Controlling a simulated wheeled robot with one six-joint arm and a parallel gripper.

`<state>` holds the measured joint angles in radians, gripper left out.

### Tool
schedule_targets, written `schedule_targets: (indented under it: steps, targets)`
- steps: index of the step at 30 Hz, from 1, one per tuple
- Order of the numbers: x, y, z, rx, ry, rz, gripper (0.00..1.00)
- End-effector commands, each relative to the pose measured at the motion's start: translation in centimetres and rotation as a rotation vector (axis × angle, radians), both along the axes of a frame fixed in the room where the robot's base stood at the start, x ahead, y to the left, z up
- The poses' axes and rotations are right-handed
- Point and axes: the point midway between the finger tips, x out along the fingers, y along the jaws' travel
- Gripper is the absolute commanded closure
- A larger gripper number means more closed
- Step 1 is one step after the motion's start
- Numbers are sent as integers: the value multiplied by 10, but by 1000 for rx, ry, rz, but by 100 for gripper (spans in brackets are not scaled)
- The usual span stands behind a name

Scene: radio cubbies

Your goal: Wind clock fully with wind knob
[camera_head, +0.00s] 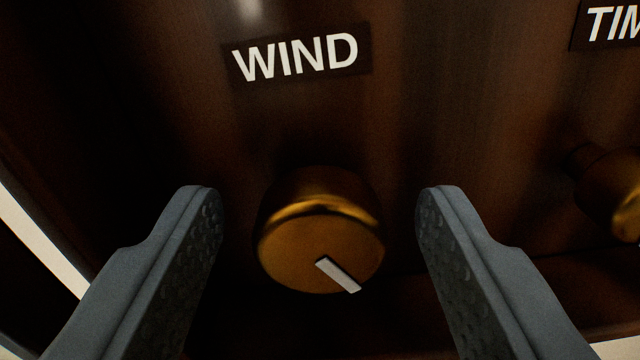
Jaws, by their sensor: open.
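The wind knob (300,248) is a round brass knob on the dark brown wooden clock face (460,120), below a "WIND" label (296,58). A white pointer mark on the knob points to the lower right. My gripper (320,215) is open, with one grey finger on each side of the knob. A gap shows between each finger and the knob, so neither appears to touch it. The rest of the clock is out of view.
A second brass knob (625,195) sticks out at the right edge, partly cut off, below a cut-off label starting "TIM" (612,24). A pale strip (40,245) shows past the clock's edge at the lower left.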

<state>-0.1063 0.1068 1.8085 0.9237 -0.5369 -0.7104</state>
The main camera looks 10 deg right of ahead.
Motion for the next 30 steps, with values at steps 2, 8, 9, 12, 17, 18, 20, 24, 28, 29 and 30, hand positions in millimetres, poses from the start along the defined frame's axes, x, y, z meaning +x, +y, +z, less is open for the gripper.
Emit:
schedule_targets:
  steps: [2, 8, 9, 12, 17, 18, 20, 24, 28, 29, 30]
  targets:
    - [2, -1, 0, 0, 0, 0, 45]
    - [2, -1, 0, 0, 0, 0, 45]
    - [2, -1, 0, 0, 0, 0, 45]
    - [2, -1, 0, 0, 0, 0, 64]
    - [2, -1, 0, 0, 0, 0, 89]
    - [2, -1, 0, 1, 0, 0, 89]
    - [2, -1, 0, 8, -2, 0, 89]
    - [2, -1, 0, 75, -24, 0, 89]
    - [2, -1, 0, 167, -54, 0, 89]
    - [2, -1, 0, 186, -61, 0, 89]
    - [2, -1, 0, 209, -68, 0, 89]
